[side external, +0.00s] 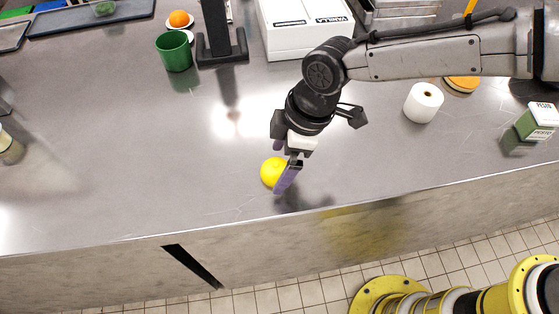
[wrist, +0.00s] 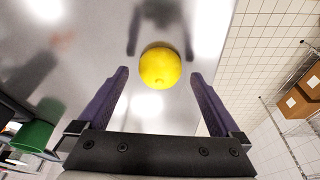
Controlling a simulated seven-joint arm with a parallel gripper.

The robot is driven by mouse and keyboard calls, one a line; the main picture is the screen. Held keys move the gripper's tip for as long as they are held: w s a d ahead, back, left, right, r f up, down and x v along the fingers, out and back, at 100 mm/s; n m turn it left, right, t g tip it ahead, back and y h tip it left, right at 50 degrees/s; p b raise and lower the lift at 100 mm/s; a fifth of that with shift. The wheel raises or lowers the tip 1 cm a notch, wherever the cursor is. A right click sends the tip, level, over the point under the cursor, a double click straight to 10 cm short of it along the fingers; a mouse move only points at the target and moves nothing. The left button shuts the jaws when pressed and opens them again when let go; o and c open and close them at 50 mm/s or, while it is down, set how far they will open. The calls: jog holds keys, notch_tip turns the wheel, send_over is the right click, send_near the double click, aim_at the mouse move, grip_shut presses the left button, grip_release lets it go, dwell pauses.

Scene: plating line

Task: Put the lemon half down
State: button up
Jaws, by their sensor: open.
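The lemon half (side external: 272,172) is bright yellow and sits on the grey counter near its front edge. It also shows in the wrist view (wrist: 160,68), ahead of the fingertips and roughly centred between them. My gripper (side external: 288,178) is low over the counter beside the lemon half in the side view. Its purple fingers (wrist: 158,82) stand wide apart with a gap on both sides of the lemon half. In the side view, a finger partly covers the right side of the lemon half.
The grey counter (side external: 120,130) is clear to the left; its front edge is close. A green cup (side external: 174,52), an orange (side external: 179,19) and a white box (side external: 305,28) stand at the back. A white roll (side external: 423,102) and a green carton (side external: 537,121) stand to the right.

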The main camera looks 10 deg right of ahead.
jog(key=v, duration=1.1)
jog(key=d+r+m+t, duration=0.1)
jog(key=d+r+m, duration=0.3)
jog(key=d, duration=0.7)
jog(key=d+r+m+t, duration=0.1)
jog(key=d+r+m, duration=0.25)
jog(key=d, duration=0.85)
jog(key=s+d+f+m+t+h, duration=0.3)
jog(key=s+d+m, duration=0.5)
jog(key=s+d, duration=0.8)
jog(key=shift+s+d+f+m, duration=0.2)
jog(key=shift+d+f+m, duration=0.2)
jog(key=shift+d, duration=0.45)
